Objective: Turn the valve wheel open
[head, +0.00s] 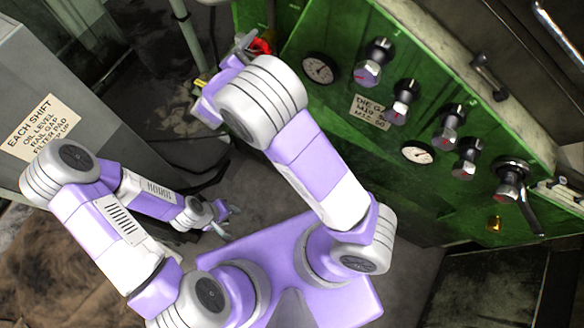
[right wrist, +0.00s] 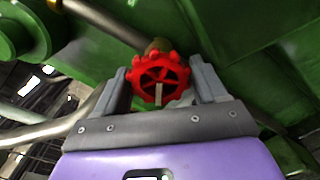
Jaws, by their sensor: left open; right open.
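The red valve wheel (right wrist: 160,70) has a scalloped rim and spokes, with a pale strip at its lower middle. It sits on a brass-coloured stem in front of green metal. My right gripper (right wrist: 162,80) is open, with one grey finger on each side of the wheel; I cannot tell whether they touch the rim. In the head view, a bit of the red wheel (head: 261,46) shows beside my right gripper (head: 246,43), mostly hidden by the wrist. My left gripper (head: 221,216) is open and empty, low above the floor and away from the wheel.
The green machine panel (head: 330,105) carries gauges (head: 319,68), several knobs (head: 373,63) and a lever (head: 528,212) to the right of my right arm. A grey cabinet (head: 60,75) with a sign stands at the left. Pipes (right wrist: 105,22) run near the wheel.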

